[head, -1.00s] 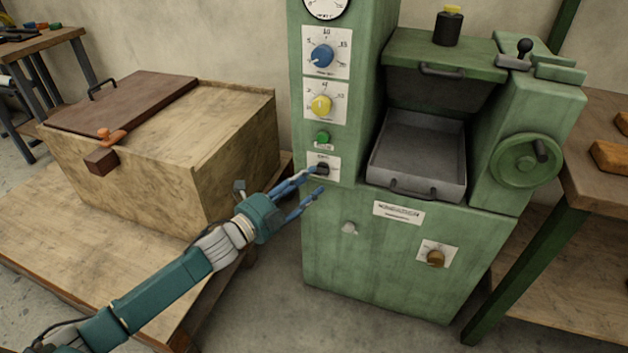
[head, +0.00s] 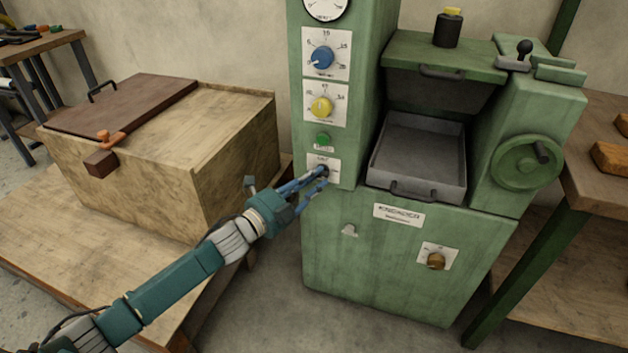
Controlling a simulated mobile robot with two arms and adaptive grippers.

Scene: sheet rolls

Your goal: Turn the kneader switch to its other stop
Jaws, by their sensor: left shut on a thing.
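The kneader is a green machine (head: 400,260) with a tall control column on its left. A small dark switch (head: 322,170) sits on a white plate (head: 315,161) low on that column, under a green button (head: 323,140). My left gripper (head: 324,177) reaches in from the left, with its blue fingers shut on the switch. The fingers cover much of the switch, so I cannot tell which stop it points to. My right gripper is not in view.
Above are a yellow knob (head: 320,107) and a blue knob (head: 320,58). A brown knob (head: 436,261) is on the lower front. A grey tray (head: 420,150) and a handwheel (head: 527,161) are at right. A wooden box (head: 235,140) stands at left.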

